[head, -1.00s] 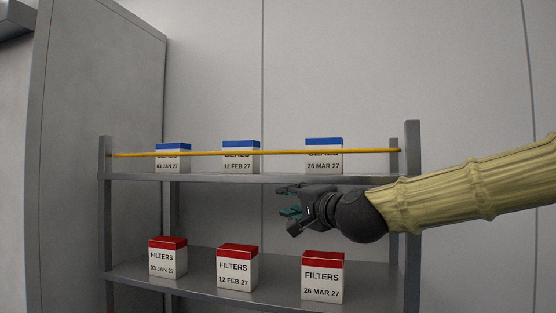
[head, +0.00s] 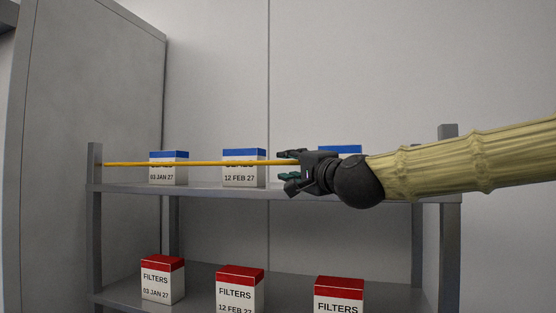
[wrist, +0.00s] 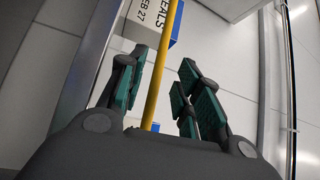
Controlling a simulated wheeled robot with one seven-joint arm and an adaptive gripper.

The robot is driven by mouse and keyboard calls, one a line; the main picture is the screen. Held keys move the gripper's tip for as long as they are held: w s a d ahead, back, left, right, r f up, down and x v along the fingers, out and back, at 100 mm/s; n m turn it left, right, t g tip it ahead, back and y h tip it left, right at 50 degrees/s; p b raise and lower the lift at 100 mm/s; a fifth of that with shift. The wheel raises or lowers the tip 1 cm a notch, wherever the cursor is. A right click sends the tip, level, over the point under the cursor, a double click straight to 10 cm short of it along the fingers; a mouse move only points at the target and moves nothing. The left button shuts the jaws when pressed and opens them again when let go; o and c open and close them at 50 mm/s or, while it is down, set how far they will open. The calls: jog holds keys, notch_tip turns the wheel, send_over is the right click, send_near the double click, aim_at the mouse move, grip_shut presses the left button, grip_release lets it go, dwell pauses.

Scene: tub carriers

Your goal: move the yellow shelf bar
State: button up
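The yellow shelf bar (head: 200,163) runs across the front of the upper shelf, just in front of the blue-topped boxes. Its right part is hidden behind my gripper and arm in the head view. My gripper (head: 284,167) is open at about the bar's height, in front of the shelf's right half. In the wrist view, the bar (wrist: 166,70) passes through the gap between the open fingers of my gripper (wrist: 163,66), with space on both sides. I cannot tell how deep it sits between them.
Blue-topped boxes (head: 244,170) stand on the upper shelf (head: 215,190); the right one is mostly hidden by my gripper. Red-topped FILTERS boxes (head: 240,286) stand on the lower shelf. Grey posts (head: 449,240) frame the rack. A grey wall panel (head: 70,150) stands close at the left.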

aim_at(280, 163)
jog(key=shift+p+x, duration=1.1)
jog(key=shift+x, duration=2.15)
jog(key=shift+s+a, duration=0.1)
jog(key=shift+a, duration=0.05)
grip_shut()
